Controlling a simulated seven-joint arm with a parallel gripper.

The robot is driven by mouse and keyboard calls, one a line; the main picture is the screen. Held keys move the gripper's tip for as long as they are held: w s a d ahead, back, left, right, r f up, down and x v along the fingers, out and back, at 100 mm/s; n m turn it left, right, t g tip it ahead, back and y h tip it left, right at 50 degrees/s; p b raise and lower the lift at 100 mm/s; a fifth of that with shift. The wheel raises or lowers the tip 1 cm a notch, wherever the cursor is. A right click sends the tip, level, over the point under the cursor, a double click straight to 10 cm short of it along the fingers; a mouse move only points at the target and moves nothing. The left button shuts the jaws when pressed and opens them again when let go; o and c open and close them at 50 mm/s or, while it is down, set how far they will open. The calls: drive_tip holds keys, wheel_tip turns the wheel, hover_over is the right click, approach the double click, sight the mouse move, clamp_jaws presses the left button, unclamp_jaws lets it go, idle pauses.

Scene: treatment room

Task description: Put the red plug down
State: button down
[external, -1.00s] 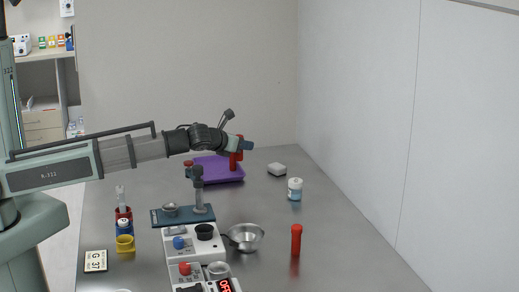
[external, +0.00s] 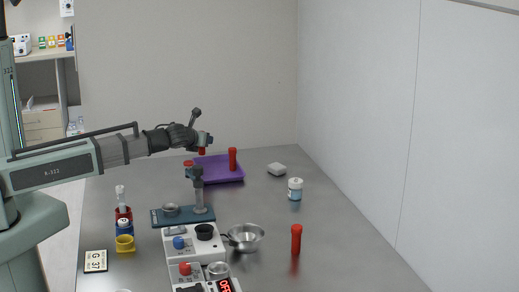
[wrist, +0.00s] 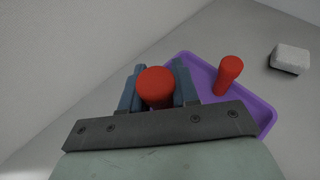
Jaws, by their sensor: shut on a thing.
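My gripper (external: 207,141) is shut on a red plug (wrist: 156,84), whose round red end shows between the two blue-grey fingers in the wrist view. In the external view the held plug (external: 202,151) is small and partly hidden by the gripper. It is raised, at the left of the purple tray in the picture. The purple tray (external: 222,176) lies at the back of the table and also shows in the wrist view (wrist: 262,112). A second red cylinder (external: 232,158) stands upright on the tray, apart from my gripper; the wrist view shows it to the right (wrist: 229,74).
A blue stand (external: 160,219) with a grey post is in front of the tray. A white block (external: 277,169), a white jar (external: 295,189), another red cylinder (external: 296,240) and a metal bowl (external: 245,236) stand on the table. The right side of the table is mostly clear.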

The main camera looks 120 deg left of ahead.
drive_tip(key=shift+f, duration=3.2)
drive_tip(key=shift+f, duration=0.1)
drive_tip(key=c, duration=0.8)
unclamp_jaws()
drive_tip(key=shift+c, duration=0.2)
drive_tip(key=shift+r, duration=0.2)
drive_tip(key=v, duration=0.7)
drive_tip(key=shift+d+r, duration=0.1)
drive_tip(key=shift+d, duration=0.15)
drive_tip(key=shift+a, duration=0.1)
